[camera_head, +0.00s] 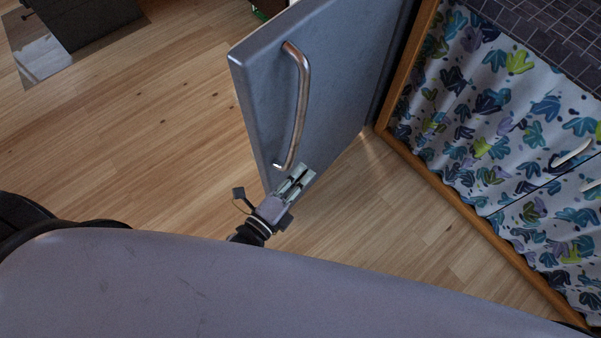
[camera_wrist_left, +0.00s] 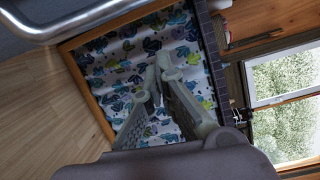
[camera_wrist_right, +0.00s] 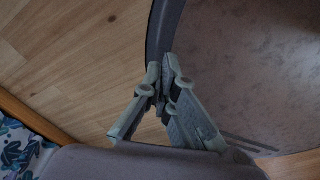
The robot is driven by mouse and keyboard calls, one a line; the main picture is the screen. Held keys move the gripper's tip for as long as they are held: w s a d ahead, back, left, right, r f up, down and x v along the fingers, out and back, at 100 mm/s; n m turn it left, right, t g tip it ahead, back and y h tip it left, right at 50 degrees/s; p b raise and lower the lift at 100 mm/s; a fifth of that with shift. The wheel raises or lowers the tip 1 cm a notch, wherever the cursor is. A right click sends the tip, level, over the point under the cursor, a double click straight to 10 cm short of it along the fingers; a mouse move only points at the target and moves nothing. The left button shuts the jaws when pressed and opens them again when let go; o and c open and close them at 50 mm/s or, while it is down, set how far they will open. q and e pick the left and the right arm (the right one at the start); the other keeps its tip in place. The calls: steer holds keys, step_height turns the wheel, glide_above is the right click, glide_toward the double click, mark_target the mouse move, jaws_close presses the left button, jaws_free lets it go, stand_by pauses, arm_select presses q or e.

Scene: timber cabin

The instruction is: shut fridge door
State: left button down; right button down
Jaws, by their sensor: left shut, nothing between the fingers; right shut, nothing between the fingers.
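The fridge door (camera_head: 335,75) is grey-blue and stands swung open in the head view, with its outer face and a curved metal handle (camera_head: 302,100) toward me. My left gripper (camera_head: 301,175) is shut and empty at the door's lower edge, close to the handle's lower end; I cannot tell whether it touches. In the left wrist view the handle (camera_wrist_left: 95,22) crosses the top left corner, apart from the shut fingers (camera_wrist_left: 160,72). My right gripper (camera_wrist_right: 163,75) is shut and empty in the right wrist view, and out of sight in the head view. The fridge's inside is hidden.
A wood-framed cabinet with a leaf-patterned curtain (camera_head: 470,120) stands right of the door, under a dark tiled top (camera_head: 550,35). The wooden floor (camera_head: 150,130) left of the door is clear. A dark object (camera_head: 90,20) stands at the far left. A window (camera_wrist_left: 285,110) shows at right in the left wrist view.

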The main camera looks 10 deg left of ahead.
arm_select(q)
steer(key=w+p, duration=0.1)
steer(key=w, duration=0.6)
steer(key=shift+w+a, duration=0.2)
steer(key=shift+a, duration=0.2)
arm_select(e)
steer(key=shift+d+r, duration=0.7)
steer(key=shift+r, duration=0.05)
arm_select(q)
steer(key=shift+a+r, duration=0.1)
arm_select(e)
steer(key=shift+a, duration=0.15)
